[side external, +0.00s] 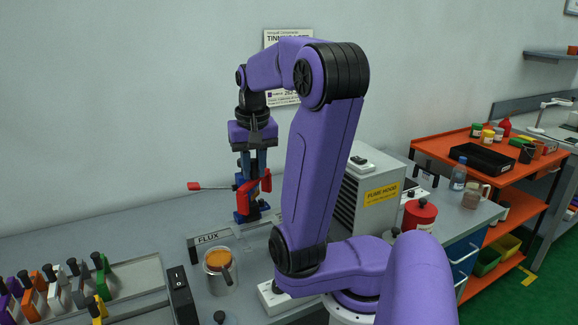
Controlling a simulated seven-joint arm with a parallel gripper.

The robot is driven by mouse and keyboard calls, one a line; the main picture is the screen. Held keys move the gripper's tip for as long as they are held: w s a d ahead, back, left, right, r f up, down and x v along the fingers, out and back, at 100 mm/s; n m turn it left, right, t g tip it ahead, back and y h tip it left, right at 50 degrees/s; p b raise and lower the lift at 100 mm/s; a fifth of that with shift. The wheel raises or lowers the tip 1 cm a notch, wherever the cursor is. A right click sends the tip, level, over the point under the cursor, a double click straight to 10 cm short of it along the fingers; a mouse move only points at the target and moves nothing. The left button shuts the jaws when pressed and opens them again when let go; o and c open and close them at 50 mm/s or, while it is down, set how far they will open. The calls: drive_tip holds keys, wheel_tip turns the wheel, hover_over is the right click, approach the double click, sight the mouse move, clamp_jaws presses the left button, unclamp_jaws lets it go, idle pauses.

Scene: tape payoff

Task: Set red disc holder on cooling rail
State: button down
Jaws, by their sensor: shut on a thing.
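My gripper (252,172) points straight down at the left of the arm, above the grey bench. Its jaws are shut on a red part, which I take to be the red disc holder (248,189). A thin pale bar with a red end (194,186) sticks out to the left of this part. Blue pieces (243,214) show just below it; whether they belong to it or stand on the bench is unclear. I cannot make out for sure which thing is the cooling rail.
A rack (130,275) with several coloured, black-topped holders stands at the lower left. A tray labelled FLUX (208,238) and a jar of orange contents (217,262) are below my gripper. A fume hood box (375,195) and red canister (420,214) stand right of my arm.

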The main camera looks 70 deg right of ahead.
drive_tip(key=w+a+f+n, duration=0.3)
drive_tip(key=w+a, duration=0.2)
drive_tip(key=w, duration=0.2)
drive_tip(key=w+a+f+n, duration=0.3)
drive_tip(key=w+a, duration=0.2)
drive_tip(key=w, duration=0.2)
drive_tip(key=w+a+f+n+y, duration=0.1)
drive_tip(key=w+a+f+n, duration=0.2)
drive_tip(key=a, duration=0.6)
drive_tip(key=w+a+f+n, duration=0.2)
drive_tip(key=a+f, duration=0.2)
drive_tip(key=a, duration=0.4)
wheel_tip(320, 180, down, 6)
drive_tip(key=shift+w+t, duration=0.15)
drive_tip(key=shift+t, duration=0.25)
drive_tip(key=shift+f, duration=0.45)
drive_tip(key=shift+c, duration=1.6)
unclamp_jaws()
